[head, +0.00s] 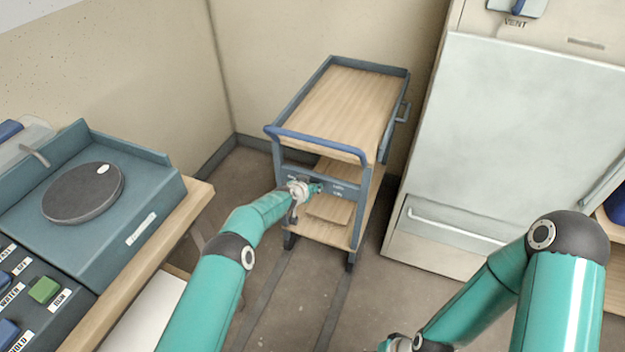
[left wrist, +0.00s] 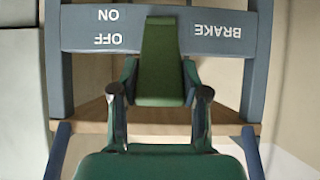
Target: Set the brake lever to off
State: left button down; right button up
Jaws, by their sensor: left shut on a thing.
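The brake lever (left wrist: 160,62) is a green handle on the cart's grey front panel, between the BRAKE label and the ON and OFF labels, which appear upside down in the left wrist view. My left gripper (left wrist: 160,85) is shut on the lever, with a dark finger on each side. In the head view my left gripper (head: 314,187) is at the cart's front panel and hides most of the lever. Which label the lever points at I cannot tell. My right gripper (head: 385,346) barely shows at the bottom edge, mostly cut off; its fingers are hidden.
The cart (head: 372,158) has wooden shelves and a blue push bar (head: 315,142) above the panel. A bench with a turntable (head: 83,193) and a labelled button panel (head: 40,292) stands on the left. A large pale cabinet (head: 520,140) stands right. Floor before the cart is clear.

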pick_arm(q)
jog(key=shift+s+f, duration=0.15)
jog(key=shift+f, duration=0.15)
jog(key=c, duration=0.8)
grip_release()
jog(key=shift+o, duration=1.2)
jog(key=shift+r, duration=0.2)
jog(key=shift+a+r, duration=0.1)
jog(key=shift+s+a+r, duration=0.2)
jog(key=shift+s, duration=0.05)
jog(key=v, duration=1)
jog(key=shift+s+r, duration=0.15)
jog(key=shift+s, duration=0.2)
